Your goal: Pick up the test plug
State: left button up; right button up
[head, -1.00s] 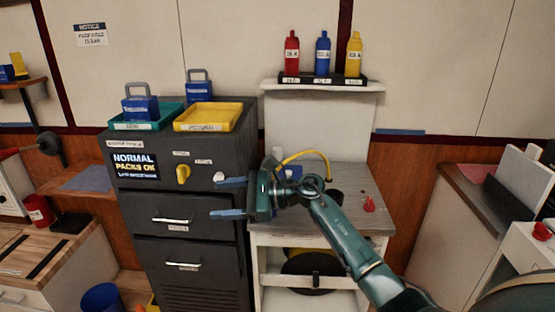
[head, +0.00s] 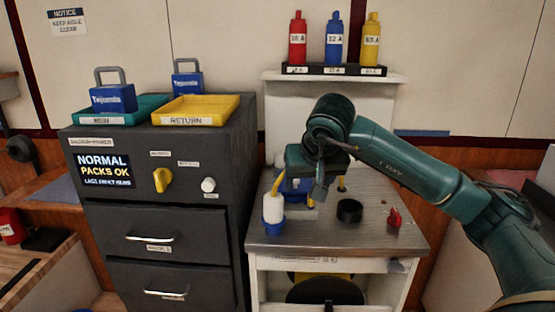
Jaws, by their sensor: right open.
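A white-topped plug with a blue lower body (head: 273,212) stands upright at the left of the grey worktop; I take it to be the test plug, but no label on it is readable. My right gripper (head: 312,190) hangs above the worktop just behind and to the right of it, pointing down. The gripper is open; its fingers are partly hidden by the hand. A blue object (head: 290,188) is partly covered by the gripper, and part of a yellow cable shows beside it. I see no contact with the white and blue plug. My left gripper is out of view.
A black ring (head: 349,211) and a small red piece (head: 394,217) are on the worktop. The dark cabinet (head: 228,170) rises at the left, with a yellow tray (head: 195,120) on top. Red, blue and yellow bottle shapes stand on the shelf behind. The worktop's front is clear.

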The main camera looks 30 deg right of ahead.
aim_at(279, 165)
jog(key=i+l, duration=0.25)
jog(key=i, duration=0.25)
jog(key=i+l, duration=0.3)
jog(key=i, duration=0.15)
